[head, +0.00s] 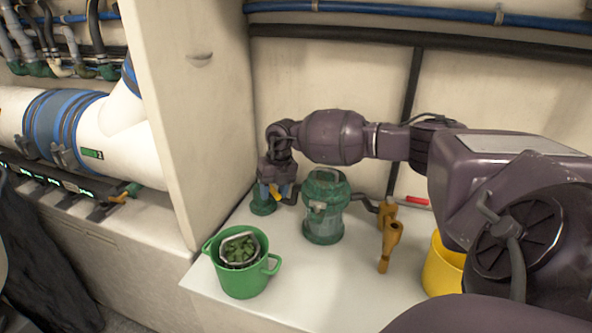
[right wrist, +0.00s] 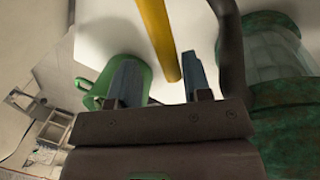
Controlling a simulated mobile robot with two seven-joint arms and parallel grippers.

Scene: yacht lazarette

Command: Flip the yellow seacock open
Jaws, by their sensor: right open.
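The yellow seacock lever (right wrist: 158,40) shows in the right wrist view as a long yellow bar between my two blue-grey fingers. In the head view only a small yellow piece (head: 274,190) of it shows at my right gripper. A green valve body (head: 263,206) stands beneath the gripper on the white ledge, partly covered. My right gripper (head: 271,189) points down and is open, its fingers on either side of the lever. Whether a finger touches the lever I cannot tell. My left gripper is in neither view.
A green glass-sided strainer (head: 325,212) stands close right of the gripper. A green bucket (head: 243,280) holding a basket with green bits stands in front. Brass fittings (head: 391,240) and a yellow bucket (head: 440,272) are to the right. A cream partition (head: 195,110) rises at left.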

